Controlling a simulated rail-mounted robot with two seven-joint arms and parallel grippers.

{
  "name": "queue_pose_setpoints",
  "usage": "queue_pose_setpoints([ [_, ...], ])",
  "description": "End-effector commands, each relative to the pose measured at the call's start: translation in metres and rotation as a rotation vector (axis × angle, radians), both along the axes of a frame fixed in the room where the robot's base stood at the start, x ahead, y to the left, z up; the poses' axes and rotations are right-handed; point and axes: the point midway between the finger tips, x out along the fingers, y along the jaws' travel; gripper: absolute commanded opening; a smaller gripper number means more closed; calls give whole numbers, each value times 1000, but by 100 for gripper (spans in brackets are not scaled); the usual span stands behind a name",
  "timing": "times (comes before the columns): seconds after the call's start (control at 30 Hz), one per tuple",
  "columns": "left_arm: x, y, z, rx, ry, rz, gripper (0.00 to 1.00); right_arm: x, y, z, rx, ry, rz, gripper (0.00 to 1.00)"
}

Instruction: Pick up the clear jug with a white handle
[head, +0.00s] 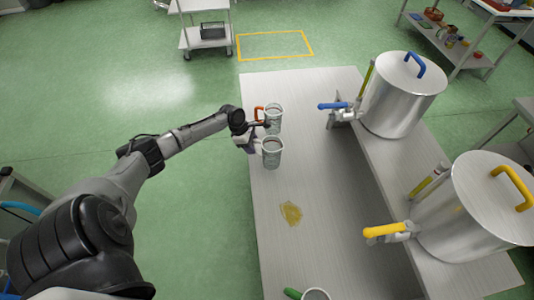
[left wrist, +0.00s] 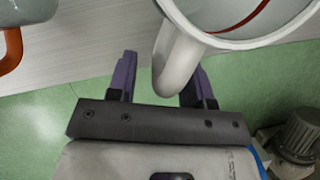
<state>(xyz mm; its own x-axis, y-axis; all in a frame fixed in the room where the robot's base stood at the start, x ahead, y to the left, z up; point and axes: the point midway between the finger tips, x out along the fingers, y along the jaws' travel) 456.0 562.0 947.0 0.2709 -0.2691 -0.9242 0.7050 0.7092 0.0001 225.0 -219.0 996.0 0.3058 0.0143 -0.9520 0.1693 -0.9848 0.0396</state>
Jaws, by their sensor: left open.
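The clear jug with a white handle (head: 272,153) stands upright near the left edge of the grey table. In the left wrist view its white handle (left wrist: 178,60) curves down from the rim, and a red line shows inside the jug. My left gripper (head: 254,145) is open at the jug's left side. In the left wrist view its two purple fingers (left wrist: 160,80) stand on either side of the handle, not closed on it. A similar jug with an orange handle (head: 275,122) stands just behind. My right gripper is not in view.
A green-handled jug (head: 315,294) stands at the table's near edge. A yellow patch (head: 290,213) lies on the table (head: 270,250). Two steel tanks, one with a blue tap lever (head: 403,100) and one with a yellow lever (head: 475,215), stand on the right.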

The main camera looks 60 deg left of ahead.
Motion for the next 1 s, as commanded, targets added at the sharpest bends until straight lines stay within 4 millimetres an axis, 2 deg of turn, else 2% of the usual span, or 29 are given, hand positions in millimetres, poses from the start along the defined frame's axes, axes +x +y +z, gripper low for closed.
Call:
queue_pose_setpoints([
  [0.2, 0, 0, 0, 0, 0, 0, 46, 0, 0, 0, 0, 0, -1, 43],
  [0.67, 0, 0, 0, 0, 0, 0, 2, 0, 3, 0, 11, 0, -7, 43],
  [1.0, 0, 0, 1, -1, -1, 0, 0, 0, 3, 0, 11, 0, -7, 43],
])
